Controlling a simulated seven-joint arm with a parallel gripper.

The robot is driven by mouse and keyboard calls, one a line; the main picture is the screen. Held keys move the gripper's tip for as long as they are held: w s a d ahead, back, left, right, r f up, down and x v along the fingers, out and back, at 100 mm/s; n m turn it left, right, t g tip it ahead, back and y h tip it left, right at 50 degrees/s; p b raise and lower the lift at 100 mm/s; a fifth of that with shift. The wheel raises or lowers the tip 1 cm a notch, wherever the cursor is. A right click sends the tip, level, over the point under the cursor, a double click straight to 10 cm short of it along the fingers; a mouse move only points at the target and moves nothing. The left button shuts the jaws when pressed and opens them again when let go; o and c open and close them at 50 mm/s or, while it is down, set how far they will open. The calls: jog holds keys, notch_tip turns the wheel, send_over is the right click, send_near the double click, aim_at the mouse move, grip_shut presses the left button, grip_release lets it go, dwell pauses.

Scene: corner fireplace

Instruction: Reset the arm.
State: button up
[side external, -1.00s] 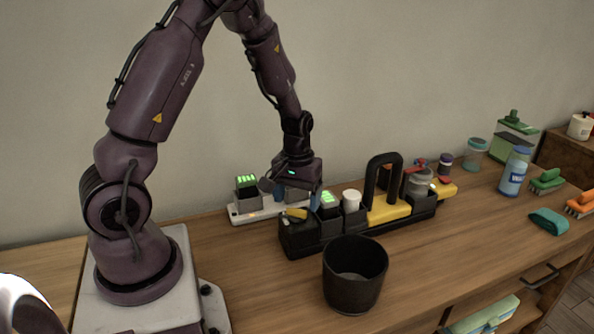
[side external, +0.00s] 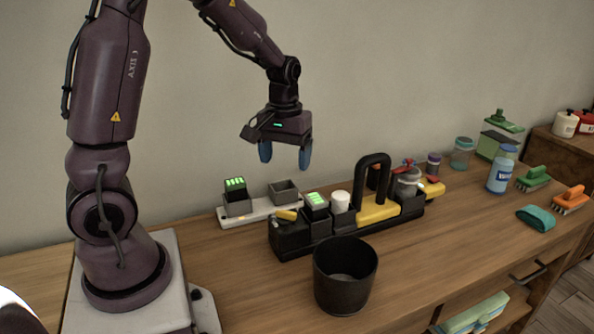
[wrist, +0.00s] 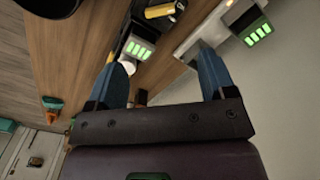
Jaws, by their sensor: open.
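My gripper (side external: 286,156) has blue fingers spread apart with nothing between them. It hangs in the air above the back of the wooden counter, over a white charger base (side external: 262,208). In the wrist view my gripper (wrist: 165,78) is also open and empty. The base has two dark sockets. The left one holds a block with green lights (side external: 236,186), and the right socket (side external: 284,191) looks empty. Another green-lit block (side external: 317,201) sits in the black caddy (side external: 290,236) in front. Both lit blocks also show in the wrist view.
A black bin (side external: 345,280) stands in front of the caddy. The caddy has a tall black handle (side external: 372,165) on its yellow part. A blue bottle (side external: 501,172), a green brush (side external: 533,178), an orange brush (side external: 570,199) and a teal band (side external: 536,218) are at the right.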

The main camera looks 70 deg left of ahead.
jog(key=s+d+r+m+t, duration=0.5)
jog(key=s+d+r+m, duration=0.4)
jog(key=d, duration=0.5)
notch_tip(320, 180, up, 4)
jog(key=shift+s+d+f+t, duration=0.2)
jog(key=shift+s+d+t, duration=0.15)
jog(key=shift+s, duration=0.85)
